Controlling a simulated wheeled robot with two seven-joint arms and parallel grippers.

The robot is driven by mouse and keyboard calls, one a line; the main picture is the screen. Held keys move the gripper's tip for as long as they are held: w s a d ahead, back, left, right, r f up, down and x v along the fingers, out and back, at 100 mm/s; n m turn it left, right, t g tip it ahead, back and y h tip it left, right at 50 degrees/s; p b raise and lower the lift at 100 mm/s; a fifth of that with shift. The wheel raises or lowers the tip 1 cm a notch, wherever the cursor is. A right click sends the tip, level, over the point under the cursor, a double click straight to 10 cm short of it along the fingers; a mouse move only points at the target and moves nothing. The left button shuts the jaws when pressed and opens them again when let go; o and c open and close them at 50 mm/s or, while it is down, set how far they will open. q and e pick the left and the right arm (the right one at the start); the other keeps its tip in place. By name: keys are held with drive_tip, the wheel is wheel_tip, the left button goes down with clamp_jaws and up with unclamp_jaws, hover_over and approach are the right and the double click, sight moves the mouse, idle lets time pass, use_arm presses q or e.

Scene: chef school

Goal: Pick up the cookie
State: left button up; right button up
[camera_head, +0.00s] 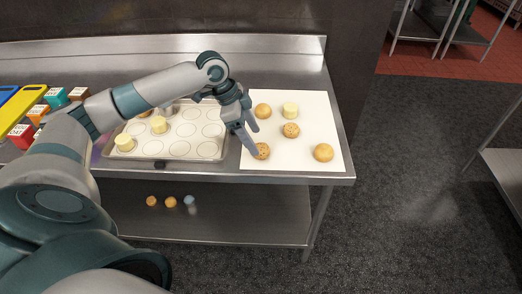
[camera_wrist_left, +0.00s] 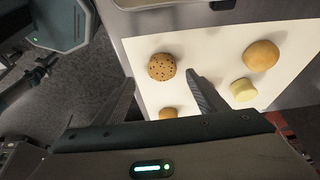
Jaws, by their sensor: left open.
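A brown speckled cookie (camera_head: 263,151) lies on the white sheet (camera_head: 300,165) near its front left corner. In the left wrist view this cookie (camera_wrist_left: 162,66) sits just beyond and between my open fingertips. My left gripper (camera_head: 250,147) is open and reaches down over it from the left, with nothing held. I cannot tell whether a finger touches the cookie. A second speckled cookie (camera_head: 290,130) lies in the middle of the sheet. My right gripper is out of view.
A plain brown round (camera_head: 263,110), a pale yellow cylinder (camera_head: 290,110) and a plain round (camera_head: 323,152) share the sheet. A baking tray (camera_head: 185,156) with pale pieces stands to the left. Colored blocks (camera_head: 20,135) lie farther left. Small balls (camera_head: 171,202) lie on the lower shelf.

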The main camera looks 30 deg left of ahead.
sight(260, 147)
use_arm(q)
drive_tip(key=p+x, duration=0.2)
drive_tip(key=x, duration=0.2)
drive_tip(key=shift+w+f, duration=0.3)
drive_tip(key=shift+f, duration=0.2)
drive_tip(key=c, duration=1.1)
